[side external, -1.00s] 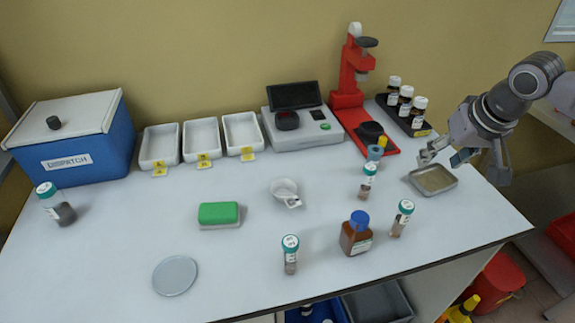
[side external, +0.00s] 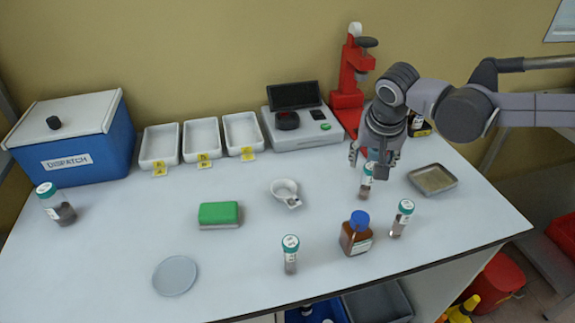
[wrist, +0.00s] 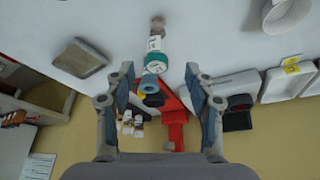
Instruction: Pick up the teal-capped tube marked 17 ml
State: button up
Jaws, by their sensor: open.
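Several teal-capped tubes stand on the white table; their volume marks are too small to read. One tube (side external: 366,188) is just below my gripper (side external: 370,162) in the side view. In the wrist view my gripper (wrist: 159,76) is open and empty, and that tube's teal cap (wrist: 156,63) shows between the fingertips, its body pointing away. A second tube (side external: 401,220) stands to the right, near the amber bottle. A third tube (side external: 290,255) stands at the front middle. A wider teal-capped container (side external: 54,203) is at the far left.
An amber bottle with a blue cap (side external: 356,233) stands in front of the nearest tube. A shallow metal tray (side external: 433,179) lies to the right. A red stand (side external: 350,85) is behind my gripper. A white dish (side external: 285,190) and green block (side external: 219,214) are left.

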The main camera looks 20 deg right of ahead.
aim_at(371, 168)
jog(key=shift+x, duration=2.9)
jog(key=shift+s+d, duration=0.1)
jog(key=shift+d, duration=0.05)
jog(key=c, duration=1.1)
